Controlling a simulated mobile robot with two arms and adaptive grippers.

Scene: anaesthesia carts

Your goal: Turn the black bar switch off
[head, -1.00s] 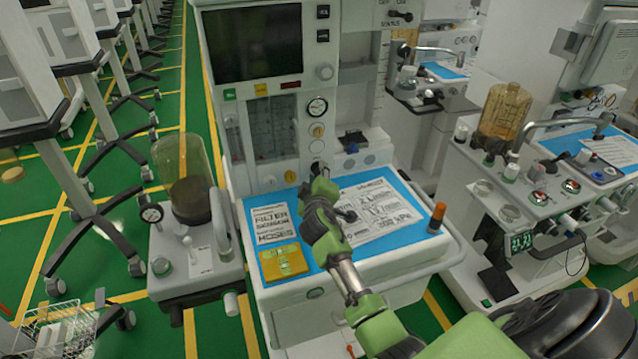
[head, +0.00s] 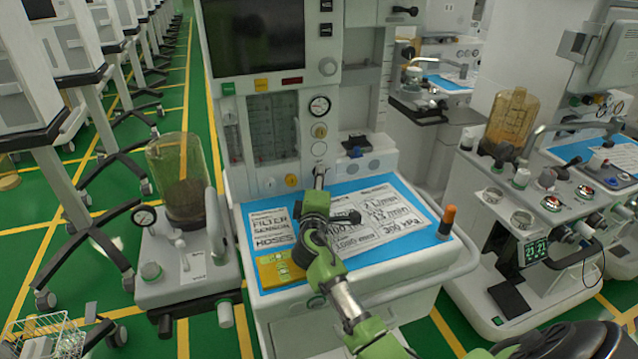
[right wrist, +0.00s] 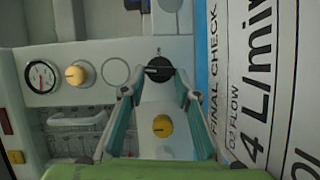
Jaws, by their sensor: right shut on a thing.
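The black bar switch (right wrist: 159,69) is a round black knob on the pale front panel of the anaesthesia machine. In the right wrist view it sits at the far end of my teal fingers, one on each side. My right gripper (right wrist: 158,77) is shut on it. In the head view my right gripper (head: 319,184) reaches the lower panel below the round gauge, and it largely hides the switch. The exact angle of the bar is hard to tell. My left gripper is in neither view.
A yellow knob (right wrist: 162,126) lies just below the switch in the wrist view, and another yellow knob (right wrist: 76,75) is beside the gauge (right wrist: 41,76). Under my arm is the blue worktop (head: 262,222) with printed sheets. An orange-capped cylinder (head: 447,222) stands at its right.

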